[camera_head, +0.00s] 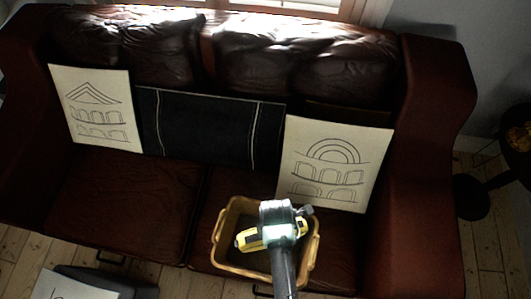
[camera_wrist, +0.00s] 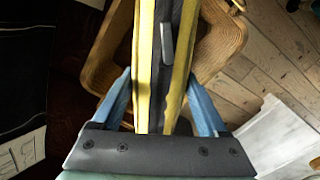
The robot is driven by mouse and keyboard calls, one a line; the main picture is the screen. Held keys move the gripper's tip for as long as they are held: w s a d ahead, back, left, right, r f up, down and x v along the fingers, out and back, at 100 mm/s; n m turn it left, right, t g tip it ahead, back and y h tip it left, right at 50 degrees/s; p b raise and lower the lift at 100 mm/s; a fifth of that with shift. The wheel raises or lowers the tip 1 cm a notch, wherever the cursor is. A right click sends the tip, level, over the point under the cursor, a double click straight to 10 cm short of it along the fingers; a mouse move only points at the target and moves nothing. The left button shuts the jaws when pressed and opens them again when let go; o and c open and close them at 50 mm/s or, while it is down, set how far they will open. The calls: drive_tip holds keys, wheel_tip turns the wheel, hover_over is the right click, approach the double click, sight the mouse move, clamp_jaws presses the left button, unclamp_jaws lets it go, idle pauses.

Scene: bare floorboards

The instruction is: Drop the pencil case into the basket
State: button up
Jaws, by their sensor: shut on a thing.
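The pencil case (camera_head: 249,240) is yellow and dark grey. It is between the fingers of my gripper (camera_head: 275,237), which is shut on it. In the wrist view, the pencil case (camera_wrist: 146,60) runs upright in the picture between the two blue fingers of my gripper (camera_wrist: 160,78). The basket (camera_head: 222,226) is tan, with an open top, and rests on the right seat of the sofa. My gripper and the pencil case are over the basket's opening. The basket's rim (camera_wrist: 106,52) also shows behind the case in the wrist view; much of its inside is hidden.
The brown leather sofa (camera_head: 110,200) has arms at both sides. Two white cushions with building drawings stand at its left (camera_head: 98,108) and right (camera_head: 335,163), with a dark cloth (camera_head: 205,125) between them. A round dark table (camera_head: 500,165) stands right.

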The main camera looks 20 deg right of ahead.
wheel_tip(320, 180, down, 6)
drive_tip(key=b, duration=0.5)
drive_tip(key=shift+r+b, duration=0.15)
drive_tip(key=shift+b, duration=0.15)
drive_tip(key=o, duration=1.4)
drive_tip(key=shift+r, duration=0.1)
wheel_tip(320, 180, up, 13)
drive_tip(key=p, duration=0.2)
drive_tip(key=shift+p, duration=0.3)
